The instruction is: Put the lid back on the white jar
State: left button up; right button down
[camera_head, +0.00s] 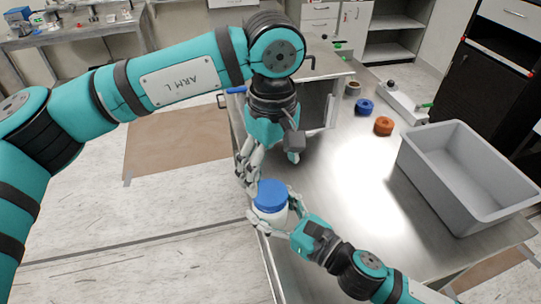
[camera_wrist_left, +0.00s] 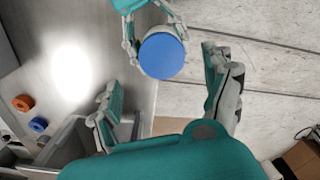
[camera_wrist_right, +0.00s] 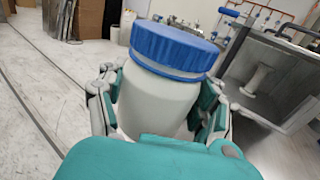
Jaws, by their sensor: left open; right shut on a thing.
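The white jar (camera_wrist_right: 158,100) is in my right gripper (camera_head: 272,213), whose fingers close around its sides; the jar is held over the table's left edge. The blue lid (camera_head: 271,194) sits on top of the jar, and in the right wrist view (camera_wrist_right: 174,50) it covers the mouth, with a pale band under its rim. Whether it is screwed tight cannot be told. My left gripper (camera_wrist_left: 168,92) is open and empty, just behind the jar in the head view. In the left wrist view the lid (camera_wrist_left: 162,56) lies beyond and between its spread fingers, apart from them.
A grey bin (camera_head: 423,178) stands on the right of the metal table (camera_head: 340,190). An orange roll (camera_head: 383,126) and a blue roll (camera_head: 364,107) lie behind it. An open-fronted metal box (camera_head: 322,68) stands beside my left arm. The table's middle is clear.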

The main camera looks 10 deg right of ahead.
pick_arm(q)
jog(key=n, duration=0.4)
jog(key=shift+r+n, duration=0.15)
jog(key=shift+n, duration=0.15)
jog(key=n, duration=0.4)
jog(key=shift+r, duration=0.15)
jog(key=n, duration=0.4)
jog(key=shift+r+n, duration=0.1)
jog(key=shift+n, duration=0.2)
jog(key=n, duration=0.4)
jog(key=shift+r, duration=0.1)
jog(key=n, duration=0.4)
jog(key=shift+a+r, duration=0.1)
jog(key=shift+r, duration=0.05)
jog(key=n, duration=0.4)
jog(key=shift+r+n, duration=0.1)
jog(key=shift+n, duration=0.3)
jog(key=n, duration=0.4)
jog(key=shift+r, duration=0.15)
jog(key=n, duration=0.5)
jog(key=shift+r+n, duration=0.15)
jog(key=shift+n, duration=0.25)
